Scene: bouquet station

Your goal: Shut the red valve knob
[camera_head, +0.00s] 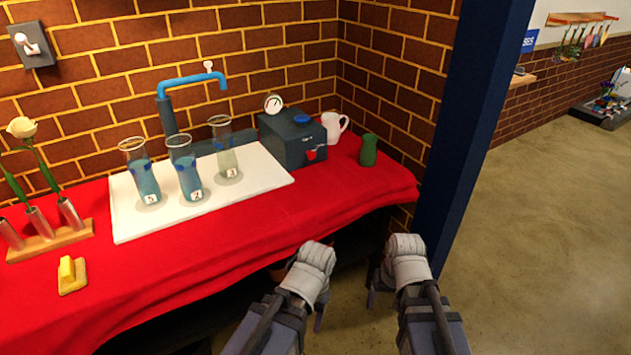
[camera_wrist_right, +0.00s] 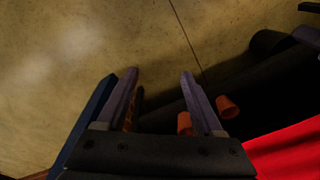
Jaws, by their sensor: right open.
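A small red knob (camera_head: 311,154) sits low on the front of the dark teal box (camera_head: 291,139), at the right part of the table. The box has a white dial gauge (camera_head: 273,104) and a blue cap (camera_head: 302,119) on top. My left gripper (camera_head: 308,285) is in front of the table's near edge, below the box, empty as far as it shows; its fingers are mostly hidden. My right gripper (camera_head: 382,282) is to the right of it, over the floor, clear of the knob. In the right wrist view it (camera_wrist_right: 160,85) is open with nothing between its fingers.
On the red-clothed table (camera_head: 220,255), three glass cylinders (camera_head: 185,165) stand on a white board (camera_head: 262,184). A white jug (camera_head: 334,126) and green vase (camera_head: 369,150) stand right of the box. A dark blue post (camera_head: 472,120) rises at the right. Orange cups (camera_wrist_right: 228,106) show in the wrist view.

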